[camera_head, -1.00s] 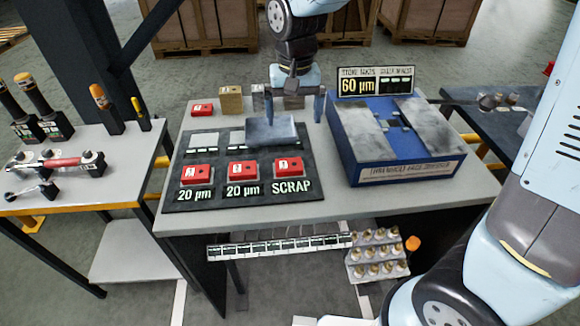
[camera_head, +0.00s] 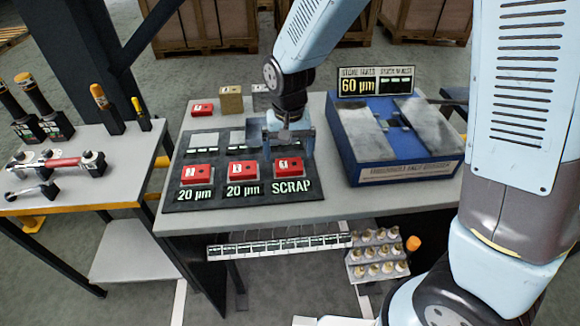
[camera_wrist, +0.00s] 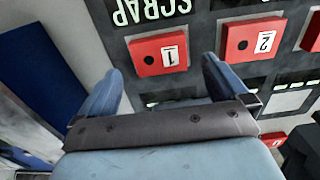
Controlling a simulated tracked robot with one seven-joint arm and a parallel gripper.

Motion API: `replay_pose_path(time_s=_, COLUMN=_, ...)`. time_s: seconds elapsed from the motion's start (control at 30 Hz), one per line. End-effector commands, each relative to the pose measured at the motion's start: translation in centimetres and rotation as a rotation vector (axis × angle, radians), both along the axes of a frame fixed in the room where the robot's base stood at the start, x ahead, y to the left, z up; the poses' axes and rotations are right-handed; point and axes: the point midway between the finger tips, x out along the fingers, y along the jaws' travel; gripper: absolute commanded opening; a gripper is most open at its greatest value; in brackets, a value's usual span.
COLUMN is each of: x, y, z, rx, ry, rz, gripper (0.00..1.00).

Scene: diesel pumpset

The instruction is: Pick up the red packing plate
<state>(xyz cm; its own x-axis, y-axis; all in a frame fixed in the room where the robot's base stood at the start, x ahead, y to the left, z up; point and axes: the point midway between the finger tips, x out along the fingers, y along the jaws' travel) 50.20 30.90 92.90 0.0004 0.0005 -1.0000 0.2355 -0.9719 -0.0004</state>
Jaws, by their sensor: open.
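Three red plates with white number tags sit in a row on the dark mat: one above the SCRAP label (camera_head: 290,168), one in the middle (camera_head: 243,171) and one at the left (camera_head: 196,174). Another red plate (camera_head: 203,108) lies at the back of the table. I cannot tell which one the task names. My gripper (camera_head: 288,146) is open and empty, just behind the SCRAP plate. In the wrist view, plate 1 (camera_wrist: 158,54) is beyond and between the fingers, apart from them. Plate 2 (camera_wrist: 252,40) is to its right.
The dark mat (camera_head: 225,194) also has pale pads behind the red plates. A blue box with grey top plates (camera_head: 392,140) stands close on the right, with a 60 µm sign behind it. A tan block (camera_head: 231,99) stands at the back.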

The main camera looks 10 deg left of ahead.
Motion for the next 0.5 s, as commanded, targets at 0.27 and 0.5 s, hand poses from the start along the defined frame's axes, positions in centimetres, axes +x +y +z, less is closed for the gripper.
replay_pose_path(time_s=0.27, x=-0.1, y=-0.1, z=-3.5, rx=-0.003, ry=0.002, rz=-0.002, gripper=1.00)
replay_pose_path(time_s=0.5, x=-0.1, y=-0.1, z=-3.9, rx=0.000, ry=0.000, rz=-0.002, gripper=1.00)
